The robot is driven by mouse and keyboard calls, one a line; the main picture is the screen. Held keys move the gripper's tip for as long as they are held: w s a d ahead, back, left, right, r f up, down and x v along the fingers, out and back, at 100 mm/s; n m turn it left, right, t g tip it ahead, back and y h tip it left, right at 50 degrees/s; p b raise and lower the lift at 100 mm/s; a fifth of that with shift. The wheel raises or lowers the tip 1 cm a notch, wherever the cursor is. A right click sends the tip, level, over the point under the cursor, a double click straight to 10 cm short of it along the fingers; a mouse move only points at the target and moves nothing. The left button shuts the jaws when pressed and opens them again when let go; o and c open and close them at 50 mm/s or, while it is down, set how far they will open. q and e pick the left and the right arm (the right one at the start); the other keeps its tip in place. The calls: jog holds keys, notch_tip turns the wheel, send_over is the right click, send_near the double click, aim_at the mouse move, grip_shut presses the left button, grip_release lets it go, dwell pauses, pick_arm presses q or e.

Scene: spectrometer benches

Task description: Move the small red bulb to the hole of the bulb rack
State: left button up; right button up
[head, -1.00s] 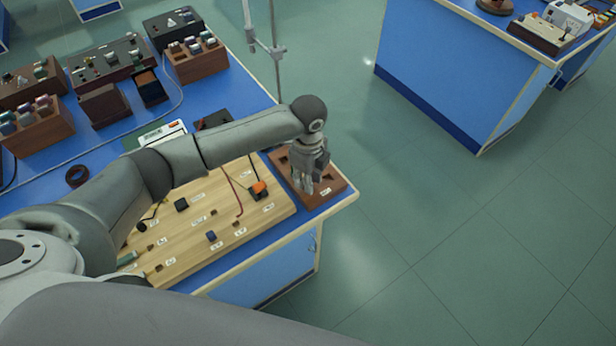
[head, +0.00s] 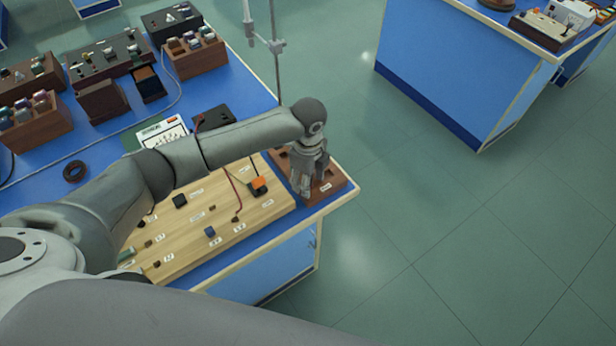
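A brown wooden rack (head: 334,187) with a small white label sits at the right front corner of the blue bench; I take it for the bulb rack. My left gripper (head: 303,193) points down over this rack and hides much of its top, including holes there. I cannot tell whether its fingers touch the rack or are apart from it. No small red bulb can be made out; it may be hidden by the fingers. Whether the fingers are open or shut on something is unclear. My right gripper is not in view.
A light wooden board (head: 190,238) with labels, a blue block (head: 210,232) and an orange-topped part (head: 259,184) lies left of the rack. A metal stand (head: 276,60) rises at the bench's far edge. Brown racks (head: 197,60) and boxes stand farther back. Floor is clear on the right.

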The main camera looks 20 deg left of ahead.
pick_arm(q)
jog(key=shift+r, duration=0.2)
notch_tip(320, 180, up, 12)
jog(key=shift+f, duration=0.2)
dwell(0.3)
dwell(0.4)
